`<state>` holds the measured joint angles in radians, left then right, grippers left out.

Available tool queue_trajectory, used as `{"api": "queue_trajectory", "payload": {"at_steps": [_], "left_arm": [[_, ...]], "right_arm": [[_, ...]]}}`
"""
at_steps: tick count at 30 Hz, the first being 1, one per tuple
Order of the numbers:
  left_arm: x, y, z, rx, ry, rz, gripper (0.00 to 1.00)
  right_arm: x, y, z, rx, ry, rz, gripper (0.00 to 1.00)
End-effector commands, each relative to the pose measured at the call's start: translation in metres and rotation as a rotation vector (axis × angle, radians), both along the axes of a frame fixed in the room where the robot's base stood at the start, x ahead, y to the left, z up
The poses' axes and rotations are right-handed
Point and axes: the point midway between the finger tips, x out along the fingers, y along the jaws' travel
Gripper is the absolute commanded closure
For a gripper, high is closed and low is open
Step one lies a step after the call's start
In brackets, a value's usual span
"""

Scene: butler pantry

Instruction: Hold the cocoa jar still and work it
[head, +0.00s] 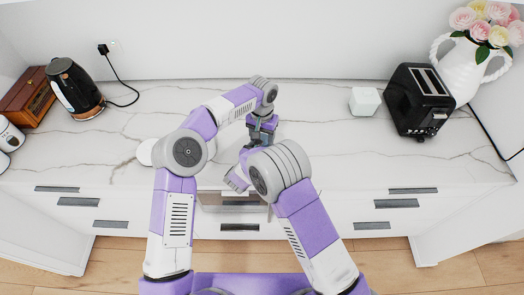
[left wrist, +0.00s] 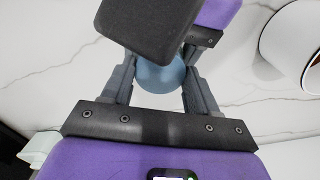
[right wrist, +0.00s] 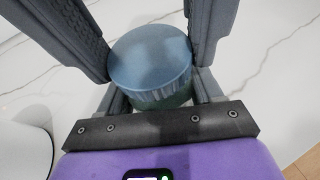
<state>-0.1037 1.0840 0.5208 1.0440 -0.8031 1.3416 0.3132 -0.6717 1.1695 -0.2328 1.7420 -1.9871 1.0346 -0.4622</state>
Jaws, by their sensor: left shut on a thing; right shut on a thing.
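The cocoa jar shows in the right wrist view as a round blue lid (right wrist: 150,58) above a dark green body (right wrist: 162,97). In the left wrist view only a rounded blue part (left wrist: 160,75) shows. My left gripper (left wrist: 158,80) is shut on the jar, one finger on each side. My right gripper (right wrist: 158,80) is also shut on it. The two hands meet closely around it, and a dark block of the other hand covers part of the left wrist view. In the head view the hands and arms hide most of the jar. Which gripper has the lid is unclear.
The marble counter (head: 320,135) is clear to the right of the hands. A white round object (head: 147,152) lies near the left elbow. A pale cube (head: 365,101), a black toaster (head: 423,100) and a vase (head: 465,70) stand right. A black kettle (head: 75,88) stands left.

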Motion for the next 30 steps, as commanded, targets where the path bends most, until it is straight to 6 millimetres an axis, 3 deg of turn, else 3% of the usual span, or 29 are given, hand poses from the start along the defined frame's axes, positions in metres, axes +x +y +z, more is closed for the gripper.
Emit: {"api": "queue_trajectory", "payload": {"at_steps": [6,10,11,16,26,30], "left_arm": [[0.0,0.0,0.0,0.001,0.0,-0.336,0.77],[0.0,0.0,0.0,0.0,0.0,-0.322,0.77],[0.0,0.0,0.0,0.0,0.0,-0.322,0.39],[0.0,0.0,0.0,0.0,0.0,-0.321,0.13],[0.0,0.0,0.002,0.0,-0.001,-0.32,0.11],[0.001,-0.001,0.017,0.0,-0.005,-0.321,0.11]], "right_arm": [[0.0,0.0,0.0,0.0,0.0,0.0,1.0],[0.0,0.0,0.0,0.0,0.0,0.0,1.0],[0.0,0.0,0.0,0.0,0.0,0.0,1.0],[0.0,0.0,0.0,0.0,0.0,0.0,1.0],[0.0,0.0,0.0,0.0,0.0,0.0,1.0],[0.0,0.0,0.0,0.0,0.0,0.0,1.0]]}}
